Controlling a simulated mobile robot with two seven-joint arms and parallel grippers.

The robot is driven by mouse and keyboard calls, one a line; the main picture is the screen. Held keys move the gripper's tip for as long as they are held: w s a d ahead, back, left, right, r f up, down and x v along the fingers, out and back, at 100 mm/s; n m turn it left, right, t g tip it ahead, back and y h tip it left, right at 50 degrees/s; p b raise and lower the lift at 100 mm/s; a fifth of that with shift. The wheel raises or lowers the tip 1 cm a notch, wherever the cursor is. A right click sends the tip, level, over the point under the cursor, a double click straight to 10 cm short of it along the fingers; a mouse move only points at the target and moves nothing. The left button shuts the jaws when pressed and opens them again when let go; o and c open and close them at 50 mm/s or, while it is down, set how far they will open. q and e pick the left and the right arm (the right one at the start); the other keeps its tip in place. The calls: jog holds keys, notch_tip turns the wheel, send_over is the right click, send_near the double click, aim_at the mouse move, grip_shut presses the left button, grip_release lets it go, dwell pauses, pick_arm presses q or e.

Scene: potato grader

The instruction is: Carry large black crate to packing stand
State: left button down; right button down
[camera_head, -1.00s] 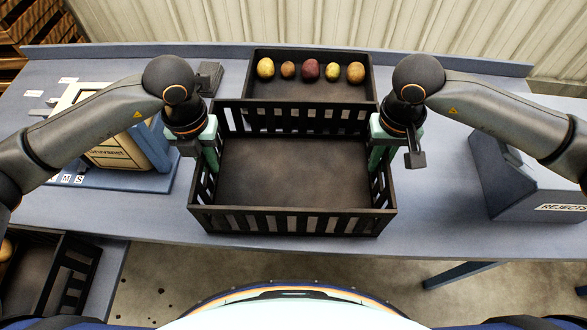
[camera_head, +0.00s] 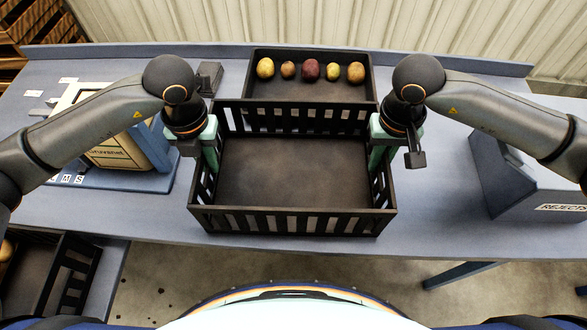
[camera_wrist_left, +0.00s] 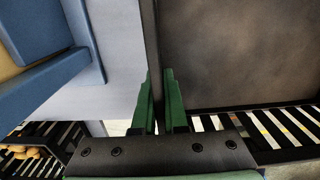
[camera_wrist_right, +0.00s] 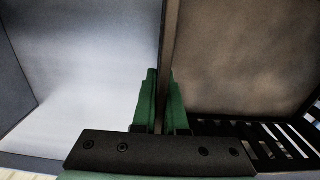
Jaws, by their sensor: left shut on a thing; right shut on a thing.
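A large black crate (camera_head: 290,172) with slatted sides is in the middle of the head view, over the blue-grey table. It looks empty. My left gripper (camera_head: 210,160) is shut on its left wall, and the green fingers (camera_wrist_left: 158,105) straddle that wall in the left wrist view. My right gripper (camera_head: 378,158) is shut on its right wall, and its fingers (camera_wrist_right: 168,105) straddle that wall in the right wrist view. I cannot tell whether the crate rests on the table or hangs just above it. No packing stand can be made out for certain.
Behind the crate is a black tray (camera_head: 310,95) with several potatoes in a row. A grey-blue rejects box (camera_head: 520,185) stands right. A blue-framed device (camera_head: 125,150) stands left. Another black crate (camera_head: 70,275) with potatoes is at lower left. Table (camera_head: 440,200) is bare right of the crate.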

pick_arm(q)
jog(key=shift+r, duration=0.2)
pick_arm(e)
jog(key=shift+r, duration=0.2)
